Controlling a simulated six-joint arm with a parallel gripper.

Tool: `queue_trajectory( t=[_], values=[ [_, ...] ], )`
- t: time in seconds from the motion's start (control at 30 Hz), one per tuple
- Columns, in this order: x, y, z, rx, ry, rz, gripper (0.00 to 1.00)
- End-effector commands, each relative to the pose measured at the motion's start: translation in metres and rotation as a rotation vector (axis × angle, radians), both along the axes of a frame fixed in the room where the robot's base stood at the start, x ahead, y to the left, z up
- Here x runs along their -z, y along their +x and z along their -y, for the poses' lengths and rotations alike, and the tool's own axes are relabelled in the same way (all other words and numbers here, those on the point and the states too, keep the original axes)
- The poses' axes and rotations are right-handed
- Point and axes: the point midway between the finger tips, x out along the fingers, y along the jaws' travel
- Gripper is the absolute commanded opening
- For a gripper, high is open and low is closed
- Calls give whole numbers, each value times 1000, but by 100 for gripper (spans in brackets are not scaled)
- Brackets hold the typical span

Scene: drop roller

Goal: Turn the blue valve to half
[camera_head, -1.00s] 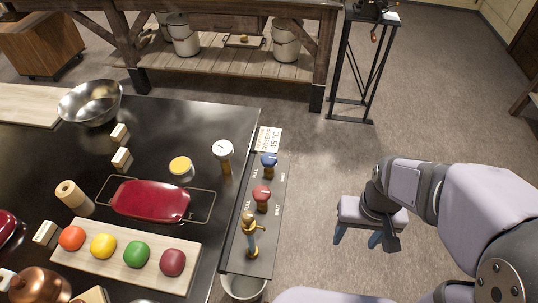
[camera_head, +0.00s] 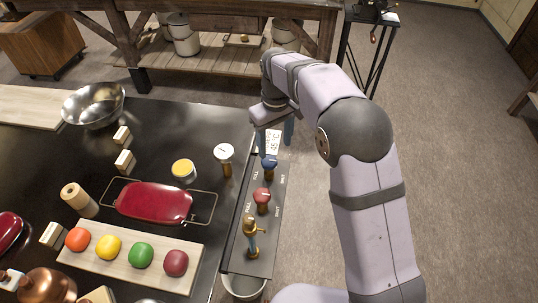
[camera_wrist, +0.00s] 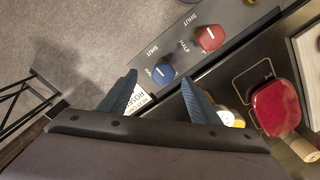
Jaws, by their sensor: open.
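The blue valve (camera_head: 269,161) is a small knob on a brass stem at the far end of the dark panel (camera_head: 262,232). In the wrist view the blue valve (camera_wrist: 164,72) has a white pointer line, with SHUT and HALF printed around it. My gripper (camera_head: 273,135) is above the panel's far end, close to the blue valve. In the wrist view my gripper (camera_wrist: 155,88) is open, its two blue fingers apart with the blue valve seen between and beyond their tips. I cannot tell whether a finger touches it.
A red valve (camera_head: 262,196) and a brass tap (camera_head: 252,232) stand nearer on the same panel. A white-topped gauge (camera_head: 224,154) stands left of it. Open floor (camera_head: 455,150) lies right.

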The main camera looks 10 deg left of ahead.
Motion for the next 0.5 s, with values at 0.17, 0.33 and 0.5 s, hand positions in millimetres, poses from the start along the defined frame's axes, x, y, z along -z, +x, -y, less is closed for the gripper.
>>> queue_trajectory(
  t=[0.17, 0.33, 0.5],
  values=[
    [1, 4, -17, -41, 1, 1, 57],
    [2, 5, -18, -44, 1, 1, 57],
    [12, 4, -17, -43, -1, -2, 57]
  ],
)
